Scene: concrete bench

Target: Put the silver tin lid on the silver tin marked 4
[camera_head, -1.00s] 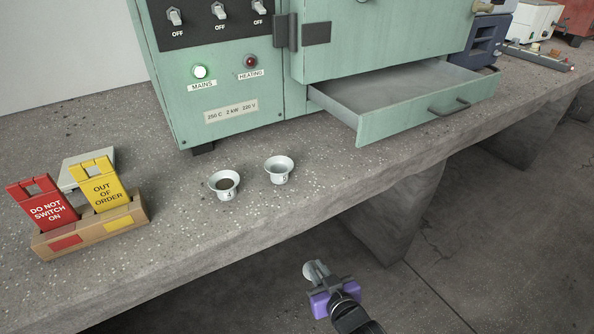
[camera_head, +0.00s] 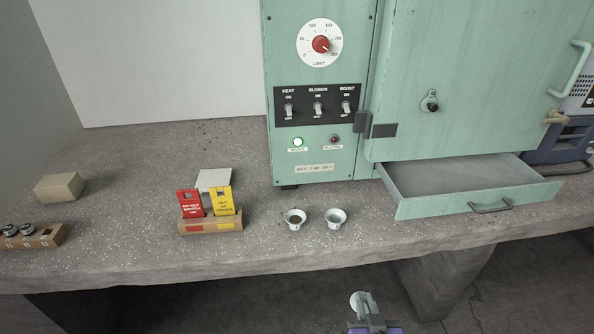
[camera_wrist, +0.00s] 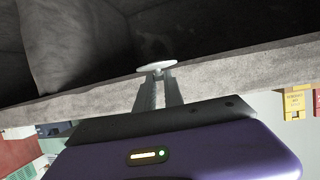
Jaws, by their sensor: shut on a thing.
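Two small silver-white tins stand open and uncovered on the bench in front of the green oven. The left tin (camera_head: 296,225) holds something dark. The right tin (camera_head: 336,224) looks pale inside. Their marks are too small to read now; the left one's looked like a 4 a second ago. My gripper (camera_head: 364,300) is below the bench's front edge, in front of the tins and a little right of them. It is shut on the silver tin lid (camera_head: 355,301), a pale disc. The wrist view shows the lid (camera_wrist: 152,68) at my fingertips (camera_wrist: 159,74), nearly edge-on.
The green oven (camera_head: 318,168) stands behind the tins, its drawer (camera_head: 440,207) pulled open on the right. A holder (camera_head: 211,229) with red and yellow signs stands left of the tins. A tan block (camera_head: 60,187) and a rack (camera_head: 34,238) are farther left. Bench around the tins is clear.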

